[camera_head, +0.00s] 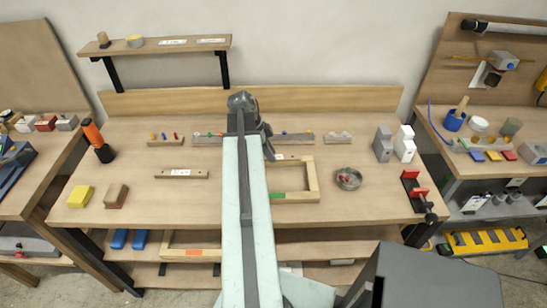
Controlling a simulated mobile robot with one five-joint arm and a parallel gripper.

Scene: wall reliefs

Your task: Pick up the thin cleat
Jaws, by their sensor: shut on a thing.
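My arm reaches forward over the middle of the workbench, and my gripper (266,146) is at its far end, low by the back left of a wooden frame. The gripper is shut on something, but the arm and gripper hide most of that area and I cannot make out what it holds. A thin wooden strip with a white label (181,174) lies on the bench to the left of my arm, apart from the gripper. It looks like a cleat, but I cannot tell whether it is the thin cleat.
The wooden frame (314,178) lies right of my arm, with a round metal dish (348,179) beyond it. Peg strips (165,142) line the back. A yellow block (80,196) and a brown block (116,196) sit left. A red clamp (415,190) is at the right edge.

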